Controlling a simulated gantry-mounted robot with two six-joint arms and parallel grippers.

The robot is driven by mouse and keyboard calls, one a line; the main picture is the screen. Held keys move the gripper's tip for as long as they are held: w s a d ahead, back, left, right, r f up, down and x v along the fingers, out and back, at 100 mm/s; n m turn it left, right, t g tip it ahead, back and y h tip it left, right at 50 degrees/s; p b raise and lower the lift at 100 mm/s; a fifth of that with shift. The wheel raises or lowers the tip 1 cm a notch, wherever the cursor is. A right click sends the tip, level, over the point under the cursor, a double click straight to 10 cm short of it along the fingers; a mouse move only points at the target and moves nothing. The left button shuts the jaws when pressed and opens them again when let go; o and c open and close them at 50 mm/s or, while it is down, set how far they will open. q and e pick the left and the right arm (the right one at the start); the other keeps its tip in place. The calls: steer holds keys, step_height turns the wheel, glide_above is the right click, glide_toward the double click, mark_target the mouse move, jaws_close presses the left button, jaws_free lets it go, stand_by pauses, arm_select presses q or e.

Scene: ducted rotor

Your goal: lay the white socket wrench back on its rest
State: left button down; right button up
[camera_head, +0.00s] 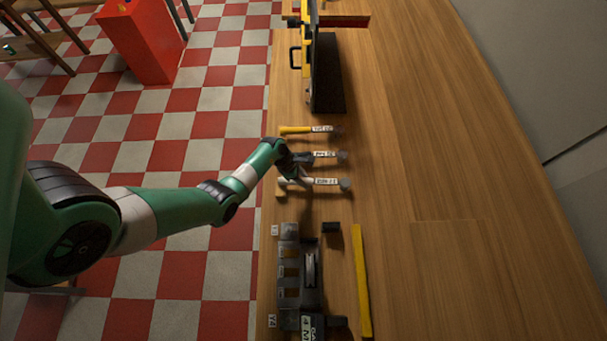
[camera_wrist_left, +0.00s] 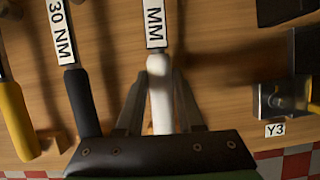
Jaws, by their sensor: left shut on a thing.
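The white socket wrench (camera_head: 325,182) has a white handle, a labelled shaft and a grey head pointing right in the head view. My left gripper (camera_head: 291,176) is shut on its handle. In the left wrist view the white handle (camera_wrist_left: 161,100) runs between the two fingers of my gripper (camera_wrist_left: 160,85), with the label beyond the fingertips. A small wooden block (camera_head: 281,190) shows beside the handle end, likely part of the rest. The gripper hides much of the handle, and I cannot tell whether the wrench touches its rest.
A black-handled wrench (camera_head: 325,155) and a yellow-handled wrench (camera_head: 297,130) lie parallel beside it. A dark holder (camera_head: 289,285) and a yellow bar (camera_head: 361,280) lie nearer the bottom. A black panel (camera_head: 328,75) stands farther up. The wooden table's right side (camera_head: 450,170) is clear.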

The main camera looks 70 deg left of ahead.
arm_select(q)
steer(key=shift+c, duration=2.3)
jaws_free()
steer(key=p+v, duration=0.5)
steer(key=v, duration=0.6)
steer(key=shift+r, duration=0.35)
